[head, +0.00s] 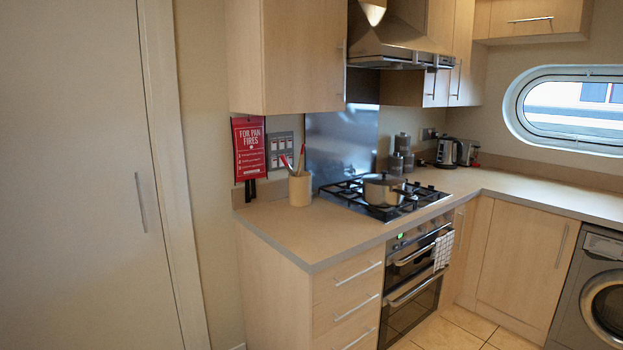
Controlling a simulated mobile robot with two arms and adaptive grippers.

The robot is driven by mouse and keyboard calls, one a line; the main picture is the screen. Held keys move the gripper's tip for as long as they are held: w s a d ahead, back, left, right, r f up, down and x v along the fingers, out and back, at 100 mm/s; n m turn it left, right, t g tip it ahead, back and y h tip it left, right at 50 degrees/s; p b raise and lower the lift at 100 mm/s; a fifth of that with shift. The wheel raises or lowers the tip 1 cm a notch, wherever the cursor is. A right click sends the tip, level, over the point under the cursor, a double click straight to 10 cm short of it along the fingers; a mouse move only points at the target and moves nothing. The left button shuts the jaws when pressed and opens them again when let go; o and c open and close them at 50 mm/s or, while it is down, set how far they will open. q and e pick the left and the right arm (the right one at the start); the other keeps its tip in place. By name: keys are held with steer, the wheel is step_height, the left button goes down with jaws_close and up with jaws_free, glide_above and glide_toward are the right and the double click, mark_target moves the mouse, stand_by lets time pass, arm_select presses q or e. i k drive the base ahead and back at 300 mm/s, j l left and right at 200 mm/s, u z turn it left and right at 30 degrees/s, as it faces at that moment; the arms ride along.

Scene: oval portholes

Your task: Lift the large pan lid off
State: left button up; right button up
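A metal pan (382,193) stands on the black gas hob (365,209), set in the worktop. A lid (384,180) with a small knob appears to sit on top of the pan; its edge is hard to make out at this size. A handle sticks out from the pan toward the right. Neither of my grippers shows in the head view, and both are away from the pan in this picture.
A utensil pot (300,189) stands left of the hob. An extractor hood (400,45) hangs above. The front-left worktop (310,232) is clear. A tea towel (443,249) hangs on the oven (415,270).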

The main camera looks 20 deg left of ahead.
mark_target(384, 179)
steer(key=u, duration=0.15)
steer(key=i+l+u, duration=0.1)
steer(key=i, duration=0.3)
steer(key=i+l+u, duration=0.15)
steer(key=i, duration=0.25)
steer(key=i+l+u, duration=0.1)
steer(key=i, duration=0.3)
